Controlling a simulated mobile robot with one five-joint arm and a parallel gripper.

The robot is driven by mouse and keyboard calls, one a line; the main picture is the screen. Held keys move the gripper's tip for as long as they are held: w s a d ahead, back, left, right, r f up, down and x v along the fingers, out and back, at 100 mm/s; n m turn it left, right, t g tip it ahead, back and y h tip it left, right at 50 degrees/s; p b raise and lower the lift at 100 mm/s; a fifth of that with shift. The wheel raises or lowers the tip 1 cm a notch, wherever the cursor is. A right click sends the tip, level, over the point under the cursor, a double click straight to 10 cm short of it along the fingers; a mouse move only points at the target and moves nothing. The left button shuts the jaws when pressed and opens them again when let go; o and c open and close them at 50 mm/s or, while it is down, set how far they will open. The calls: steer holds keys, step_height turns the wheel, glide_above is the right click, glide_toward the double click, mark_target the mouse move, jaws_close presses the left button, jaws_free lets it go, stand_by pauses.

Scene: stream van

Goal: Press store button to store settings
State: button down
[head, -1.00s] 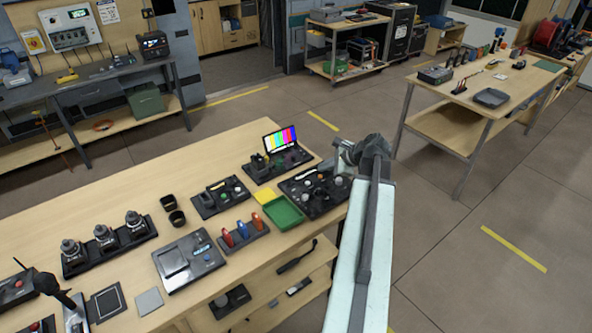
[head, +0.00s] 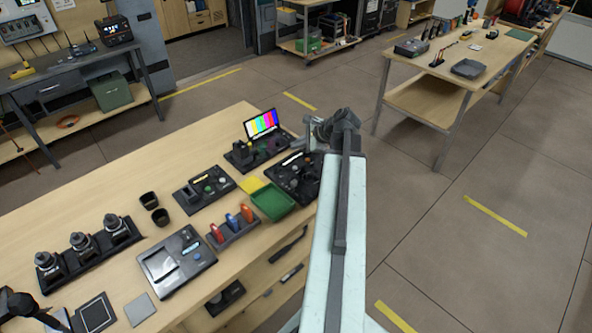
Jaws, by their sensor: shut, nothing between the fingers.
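My gripper (head: 318,130) is at the end of my pale arm in the head view, shut and empty. It appears above the far right corner of the wooden table (head: 95,195). A black control panel (head: 284,186) with knobs and round buttons lies there, its right edge partly hidden by my arm. Behind it stands a black unit with a colour-bar screen (head: 261,124). A smaller black panel (head: 204,188) with buttons and a grey console (head: 176,262) lie to the left. Button labels are too small to read, so I cannot tell which one is store. I see no clear contact with any panel.
A green tray (head: 273,202), a yellow pad (head: 251,185), a rack of red, blue and orange tools (head: 233,233) and two black cups (head: 149,200) share the table. Another workbench (head: 455,60) stands at the back right. The floor (head: 470,270) to the right is clear.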

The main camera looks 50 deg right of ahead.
step_height(320, 180, down, 7)
steer(key=b, duration=0.6)
stand_by(1.6)
steer(key=shift+f+b, duration=0.45)
steer(key=shift+b, duration=0.05)
steer(key=shift+f+b, duration=0.4)
stand_by(0.4)
steer(key=shift+r, duration=0.15)
steer(key=shift+r+p, duration=0.7)
steer(key=shift+p, duration=0.15)
step_height(320, 180, up, 5)
steer(key=p, duration=0.5)
steer(key=shift+r, duration=0.1)
stand_by(0.5)
